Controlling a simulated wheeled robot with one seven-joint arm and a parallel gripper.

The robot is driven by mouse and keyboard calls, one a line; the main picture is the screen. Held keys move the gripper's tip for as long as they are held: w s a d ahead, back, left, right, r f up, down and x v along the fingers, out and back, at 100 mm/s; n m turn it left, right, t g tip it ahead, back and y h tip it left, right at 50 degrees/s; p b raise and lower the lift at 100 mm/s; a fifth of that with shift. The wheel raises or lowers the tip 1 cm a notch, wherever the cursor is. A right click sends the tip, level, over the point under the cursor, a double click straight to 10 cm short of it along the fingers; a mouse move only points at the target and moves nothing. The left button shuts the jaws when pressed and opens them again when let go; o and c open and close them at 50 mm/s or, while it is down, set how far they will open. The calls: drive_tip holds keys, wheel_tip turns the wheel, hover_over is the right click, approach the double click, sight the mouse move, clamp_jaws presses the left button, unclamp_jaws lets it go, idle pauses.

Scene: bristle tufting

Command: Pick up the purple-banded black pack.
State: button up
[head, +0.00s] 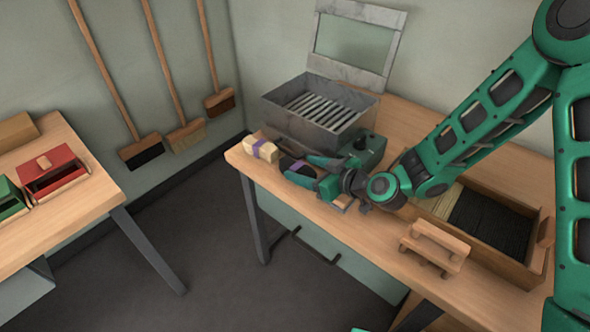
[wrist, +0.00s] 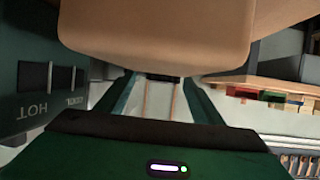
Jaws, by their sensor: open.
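The black pack (head: 287,162) with a purple band lies near the left end of the right-hand bench in the head view, partly hidden by my gripper. My gripper (head: 298,167) is open and low over the bench, with its green fingers at the pack. I cannot tell whether they touch it. In the wrist view, my gripper's fingers (wrist: 162,88) stand apart, and a large tan surface fills the top. The black pack cannot be made out there.
A cream pack (head: 262,149) with a purple band lies just left. Behind stands a grey metal box (head: 290,121) with slats and a raised lid. A dark green unit (head: 369,149) is close right; its HOT label shows in the wrist view (wrist: 35,108). A wooden tray (head: 534,262) is farther right.

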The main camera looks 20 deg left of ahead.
drive_tip(key=shift+x, duration=1)
drive_tip(key=shift+w, duration=0.1)
drive_tip(key=c, duration=1.2)
drive_tip(key=shift+w+d+r, duration=0.1)
drive_tip(key=shift+w+r, duration=0.05)
